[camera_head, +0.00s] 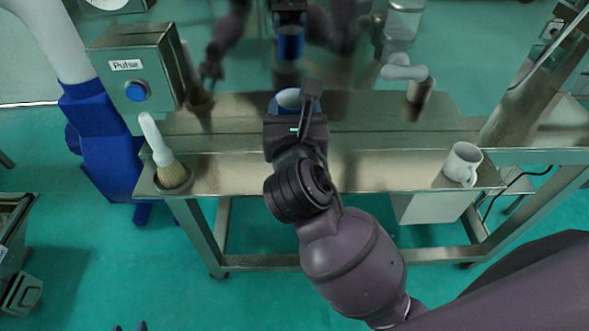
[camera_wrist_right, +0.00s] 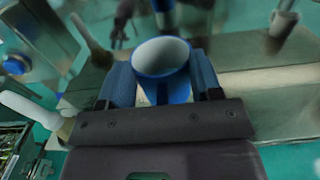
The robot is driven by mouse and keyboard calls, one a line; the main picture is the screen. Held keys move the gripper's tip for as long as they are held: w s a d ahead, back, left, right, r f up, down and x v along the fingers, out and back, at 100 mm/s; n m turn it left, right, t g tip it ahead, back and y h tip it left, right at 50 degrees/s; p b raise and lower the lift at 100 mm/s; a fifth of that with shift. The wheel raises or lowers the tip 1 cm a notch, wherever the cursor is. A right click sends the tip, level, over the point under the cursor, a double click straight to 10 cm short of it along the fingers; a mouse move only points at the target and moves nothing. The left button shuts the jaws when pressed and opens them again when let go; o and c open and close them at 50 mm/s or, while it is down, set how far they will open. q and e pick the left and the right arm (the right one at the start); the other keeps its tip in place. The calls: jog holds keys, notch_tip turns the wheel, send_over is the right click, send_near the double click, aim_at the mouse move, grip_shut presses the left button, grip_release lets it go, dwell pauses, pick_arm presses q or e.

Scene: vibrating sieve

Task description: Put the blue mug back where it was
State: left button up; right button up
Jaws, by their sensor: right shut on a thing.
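The blue mug (camera_head: 285,100) has a white inside and is mostly hidden behind my right gripper in the head view. My right gripper (camera_head: 294,108) is shut on it, over the middle of the steel ledge. In the right wrist view the mug (camera_wrist_right: 161,62) is upright between the two blue-grey fingers, its round opening in full sight. I cannot tell whether its base touches the ledge. Two small dark tips at the bottom edge look like my left gripper (camera_head: 130,327), with a gap between them; the rest is out of frame.
The steel ledge (camera_head: 385,172) carries a white mug (camera_head: 462,164) at right and a brush (camera_head: 160,152) in a holder at left. A Pulse button box (camera_head: 137,68) stands behind the brush. The shiny panel behind mirrors the arms and mugs. The ledge's right-middle is clear.

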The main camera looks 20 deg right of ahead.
notch_tip(320, 180, down, 14)
jog(key=b, duration=0.3)
pick_arm(q)
jog(key=shift+w+d+f, duration=0.1)
jog(key=shift+w+f, duration=0.15)
jog(key=shift+f, duration=0.35)
jog(key=shift+w+f, duration=0.25)
jog(key=shift+f, duration=0.3)
jog(key=shift+s, duration=0.1)
pick_arm(e)
jog(key=shift+f, duration=0.1)
pick_arm(q)
jog(key=shift+s+f, duration=0.1)
jog(key=shift+f, duration=0.05)
pick_arm(e)
jog(key=o, duration=1)
pick_arm(q)
jog(key=shift+f+b, duration=0.3)
jog(key=shift+b, duration=0.1)
pick_arm(e)
jog(key=shift+v, duration=6.05)
